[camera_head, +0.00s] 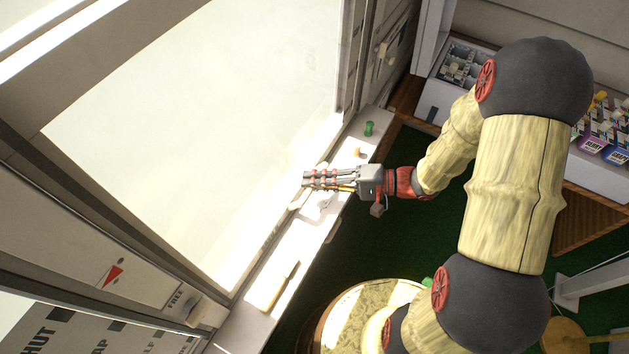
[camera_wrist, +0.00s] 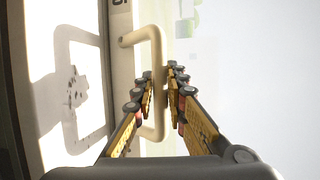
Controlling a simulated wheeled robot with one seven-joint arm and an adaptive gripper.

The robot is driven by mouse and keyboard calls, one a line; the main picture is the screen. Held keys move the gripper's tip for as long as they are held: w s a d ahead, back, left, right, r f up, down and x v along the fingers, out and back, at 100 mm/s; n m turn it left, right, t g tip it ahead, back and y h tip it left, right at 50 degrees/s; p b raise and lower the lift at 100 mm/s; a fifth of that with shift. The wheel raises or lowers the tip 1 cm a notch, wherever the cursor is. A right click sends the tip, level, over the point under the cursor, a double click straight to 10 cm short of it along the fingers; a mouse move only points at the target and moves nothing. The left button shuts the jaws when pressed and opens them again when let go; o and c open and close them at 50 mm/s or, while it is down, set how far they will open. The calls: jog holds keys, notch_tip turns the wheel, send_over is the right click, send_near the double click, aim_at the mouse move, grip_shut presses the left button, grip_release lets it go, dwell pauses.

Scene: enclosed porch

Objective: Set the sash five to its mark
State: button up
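The large bright sash (camera_head: 200,120) fills the left and middle of the head view. A cream D-shaped handle (camera_wrist: 158,50) stands out from its pale rail in the wrist view, below a partly cut-off dark label that looks like a 5 (camera_wrist: 119,3). My gripper (camera_head: 308,180) reaches left to the rail. In the wrist view my gripper (camera_wrist: 162,75) has its fingers drawn close on both sides of the handle's bar; it looks shut on it, though exact contact is hard to see. A red pointer (camera_head: 112,271) sits beside a FREE label (camera_head: 176,298) on the frame.
A label board (camera_head: 95,332) at the lower left carries words including GAP and a partly cut-off SHUT. A green knob (camera_head: 369,128) and an orange-tan one (camera_head: 359,152) sit along the sill. A round table (camera_head: 340,310) stands below; boxes (camera_head: 436,97) sit on a shelf at right.

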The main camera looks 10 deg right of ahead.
grip_shut()
dwell(0.3)
jog(key=p, duration=1.8)
send_near(285, 63)
jog(key=x, duration=0.5)
jog(key=shift+w+a+r, duration=0.1)
jog(key=shift+w+a, duration=0.05)
jog(key=shift+o, duration=1.3)
grip_release()
